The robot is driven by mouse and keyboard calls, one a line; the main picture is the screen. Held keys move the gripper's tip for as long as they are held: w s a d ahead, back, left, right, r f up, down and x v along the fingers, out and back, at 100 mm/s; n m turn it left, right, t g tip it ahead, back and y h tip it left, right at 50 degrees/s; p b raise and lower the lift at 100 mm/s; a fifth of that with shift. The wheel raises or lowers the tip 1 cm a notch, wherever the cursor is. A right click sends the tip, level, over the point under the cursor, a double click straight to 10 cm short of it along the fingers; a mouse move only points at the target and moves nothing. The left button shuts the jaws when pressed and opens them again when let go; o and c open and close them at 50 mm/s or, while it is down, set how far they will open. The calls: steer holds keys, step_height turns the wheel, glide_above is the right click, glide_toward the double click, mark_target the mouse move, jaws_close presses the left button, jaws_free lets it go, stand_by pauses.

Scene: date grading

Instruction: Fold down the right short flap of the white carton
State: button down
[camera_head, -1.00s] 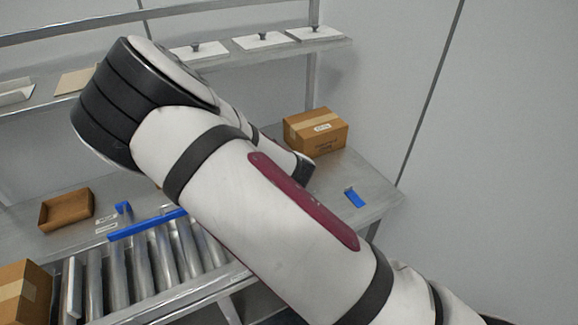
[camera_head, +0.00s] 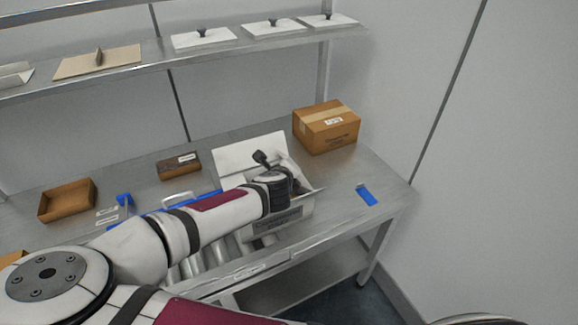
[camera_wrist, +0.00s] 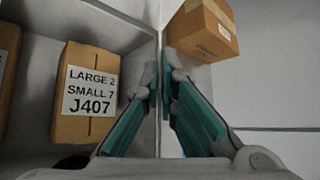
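The white carton (camera_head: 233,157) stands open on the bench in the head view, its back flap raised. Its right short flap (camera_head: 314,192) slopes outward at the right end, partly behind my wrist. My gripper is over the carton's right side; my wrist hides its fingers in the head view. In the wrist view the teal fingers of my gripper (camera_wrist: 163,76) are close together at the carton's right edge (camera_wrist: 159,36). They look shut; whether any flap lies between them is unclear. A brown box (camera_wrist: 86,80) labelled J407 lies inside the carton.
A closed cardboard box (camera_head: 327,130) stands behind and to the right. A blue item (camera_head: 366,195) lies on the bench at right. Brown trays (camera_head: 67,201) and rollers (camera_head: 196,262) are at left. A shelf (camera_head: 150,68) with white lids runs above.

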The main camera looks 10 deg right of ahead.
steer(key=shift+d+f, duration=0.1)
steer(key=shift+f, duration=0.05)
steer(key=c, duration=1.8)
jaws_free()
steer(key=shift+c, duration=0.2)
steer(key=v, duration=0.7)
steer(key=shift+s, duration=0.25)
steer(key=shift+c, duration=0.2)
